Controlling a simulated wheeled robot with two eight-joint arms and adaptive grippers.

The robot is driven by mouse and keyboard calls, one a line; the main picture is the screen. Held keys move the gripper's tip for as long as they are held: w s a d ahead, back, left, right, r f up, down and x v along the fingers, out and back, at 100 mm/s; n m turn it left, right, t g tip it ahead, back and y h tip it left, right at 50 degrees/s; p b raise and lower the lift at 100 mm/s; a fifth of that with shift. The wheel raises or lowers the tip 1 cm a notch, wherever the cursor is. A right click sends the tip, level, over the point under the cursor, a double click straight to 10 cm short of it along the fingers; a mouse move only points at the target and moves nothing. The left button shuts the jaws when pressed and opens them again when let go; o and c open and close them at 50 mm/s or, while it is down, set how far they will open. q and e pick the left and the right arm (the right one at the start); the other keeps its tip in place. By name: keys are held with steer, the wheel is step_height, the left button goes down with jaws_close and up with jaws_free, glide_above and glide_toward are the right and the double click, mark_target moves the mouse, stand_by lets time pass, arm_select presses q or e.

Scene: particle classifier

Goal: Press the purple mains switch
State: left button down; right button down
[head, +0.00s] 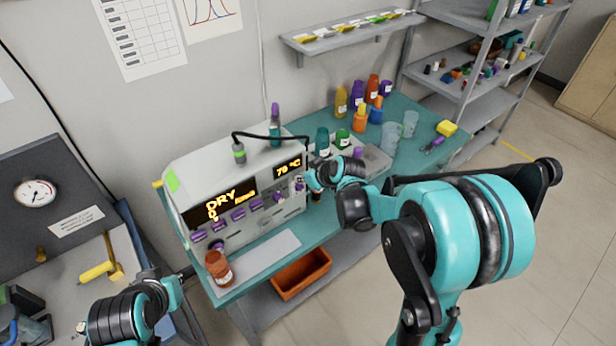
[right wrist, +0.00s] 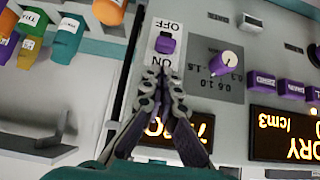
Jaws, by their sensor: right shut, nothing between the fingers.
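The purple mains switch (right wrist: 166,43) shows in the right wrist view, on a white plate between upside-down OFF and ON labels. It is on the front of the grey classifier machine (head: 185,178), at the panel's right end in the head view. My right gripper (right wrist: 165,72) is shut and empty. Its fingertips are over the plate by the ON label, just below the switch in the picture; I cannot tell whether they touch the panel. In the head view the right gripper (head: 312,181) is at the panel's right end. My left gripper (head: 174,290) is at lower left, its jaws unclear.
A purple knob (right wrist: 230,58) and purple buttons (right wrist: 291,88) are beside the switch. An amber display (head: 222,204) reads DRY. Bottles (head: 360,120) and a grey tray (head: 374,160) stand right of the machine. A brown bottle (head: 218,268) stands at the teal bench's front left.

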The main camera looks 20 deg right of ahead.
mark_target(300, 187)
steer(key=shift+f, duration=1.1)
steer(key=shift+s, duration=0.1)
